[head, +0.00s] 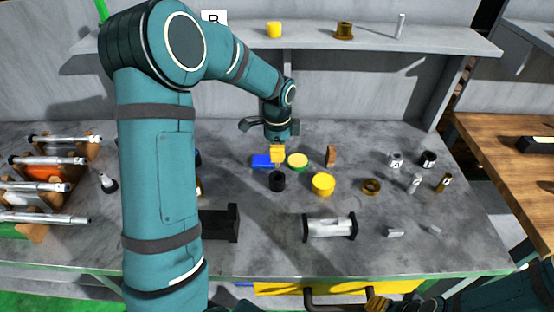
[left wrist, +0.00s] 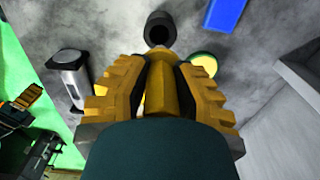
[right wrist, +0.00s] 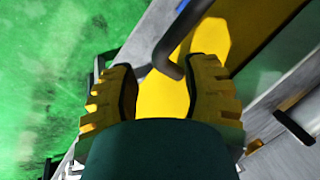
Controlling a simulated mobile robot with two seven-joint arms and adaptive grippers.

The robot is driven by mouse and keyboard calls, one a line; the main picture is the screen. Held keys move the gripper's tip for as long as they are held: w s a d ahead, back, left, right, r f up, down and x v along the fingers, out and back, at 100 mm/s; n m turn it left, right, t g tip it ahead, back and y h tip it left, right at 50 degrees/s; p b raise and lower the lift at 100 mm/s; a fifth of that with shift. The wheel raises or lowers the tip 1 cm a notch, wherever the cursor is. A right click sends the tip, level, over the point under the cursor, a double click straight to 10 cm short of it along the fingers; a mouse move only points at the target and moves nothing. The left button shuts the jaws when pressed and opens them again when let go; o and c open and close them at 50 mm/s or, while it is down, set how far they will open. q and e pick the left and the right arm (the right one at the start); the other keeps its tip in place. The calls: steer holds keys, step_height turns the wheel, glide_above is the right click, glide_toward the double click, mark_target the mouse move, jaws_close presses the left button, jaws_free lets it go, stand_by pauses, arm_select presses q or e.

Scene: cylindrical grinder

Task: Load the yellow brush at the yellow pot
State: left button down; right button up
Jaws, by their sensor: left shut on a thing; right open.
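My left gripper (head: 278,153) is shut and points down above the far middle of the bench. In the left wrist view a golden-yellow rod-like thing, taken as the yellow brush (left wrist: 163,85), is between its fingers (left wrist: 160,95). I cannot make the brush out in the head view, and its far end is unclear. The yellow pot (head: 323,184) stands on the bench to the right of and nearer than the left gripper, apart from it. My right gripper (head: 378,304) is low at the bench's front edge; its fingers (right wrist: 160,90) are open and empty.
A black pot (head: 277,182), a green-and-yellow round thing (head: 298,161) and a blue block (head: 262,161) are close around the left gripper. A silver cylinder with black ends (head: 330,226) lies nearer. A dark handle (right wrist: 168,55) shows by the right gripper. A shelf (head: 370,43) runs behind.

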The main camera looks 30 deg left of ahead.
arm_select(q)
steer(key=w+d+p, duration=0.2)
steer(key=w+d, duration=0.5)
steer(key=d, duration=0.6)
steer(key=f+b, duration=0.3)
steer(key=f, duration=0.1)
steer(key=shift+w+a+b, duration=0.1)
steer(key=shift+a+b, duration=0.1)
steer(key=shift+b, duration=0.2)
steer(key=shift+f+b, duration=0.45)
steer(key=shift+f, duration=0.3)
steer(key=shift+f, duration=0.45)
stand_by(1.0)
step_height(320, 180, up, 7)
steer(key=p, duration=0.5)
stand_by(0.4)
stand_by(0.5)
